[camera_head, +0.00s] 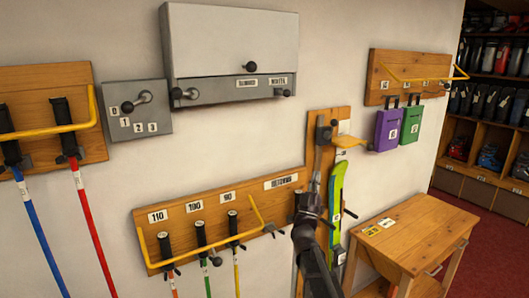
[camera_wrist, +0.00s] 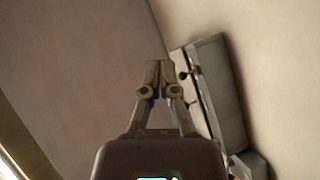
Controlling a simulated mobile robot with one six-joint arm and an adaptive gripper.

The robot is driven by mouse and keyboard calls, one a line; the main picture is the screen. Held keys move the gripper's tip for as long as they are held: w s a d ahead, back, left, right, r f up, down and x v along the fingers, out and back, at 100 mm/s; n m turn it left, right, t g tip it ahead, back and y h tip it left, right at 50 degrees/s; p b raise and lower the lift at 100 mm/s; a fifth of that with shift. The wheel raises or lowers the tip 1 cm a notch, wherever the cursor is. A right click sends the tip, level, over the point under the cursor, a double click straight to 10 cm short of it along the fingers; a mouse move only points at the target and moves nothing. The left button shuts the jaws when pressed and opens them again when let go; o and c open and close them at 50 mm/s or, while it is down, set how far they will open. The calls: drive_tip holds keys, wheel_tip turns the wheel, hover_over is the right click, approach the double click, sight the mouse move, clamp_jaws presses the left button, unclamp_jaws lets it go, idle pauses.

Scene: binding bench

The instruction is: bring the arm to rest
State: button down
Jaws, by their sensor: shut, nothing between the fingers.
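My gripper (camera_wrist: 158,66) shows in the wrist view with its two fingers drawn together at the tips and nothing between them. The fingertips appear clear of any surface, with plain wall behind them. In the head view my dark arm rises from the bottom, right of centre, in front of the lower rack and the wooden upright. The fingers are too small to make out clearly there.
A grey wall cabinet (camera_head: 235,45) with knobs hangs above; a grey box, apparently this cabinet, also shows in the wrist view (camera_wrist: 218,85). The lower pole rack (camera_head: 190,208), a yellow-green ski (camera_head: 336,195) and a wooden side table (camera_head: 425,225) stand near my arm. Purple (camera_head: 388,130) and green (camera_head: 411,125) tags hang right.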

drive_tip(key=s+a+f+n+g+y+b, duration=0.1)
drive_tip(key=a+f+n+g+y, duration=0.15)
drive_tip(key=f+g+y, duration=0.65)
drive_tip(key=a+f+n+g+y+b, duration=0.1)
drive_tip(key=f+n+g+y, duration=0.25)
drive_tip(key=f, duration=1.05)
drive_tip(key=s+d+f+m+g, duration=0.1)
drive_tip(key=s+f+g, duration=0.3)
drive_tip(key=s, duration=0.4)
drive_tip(key=s+d+f+m+g, duration=0.1)
drive_tip(key=s+f+m+g, duration=0.1)
drive_tip(key=s+f+g, duration=0.3)
drive_tip(key=s+d+f+m+g+b, duration=0.1)
drive_tip(key=s+f+g, duration=0.3)
drive_tip(key=s, duration=0.8)
drive_tip(key=shift+d+f, duration=0.25)
drive_tip(key=shift+d, duration=0.25)
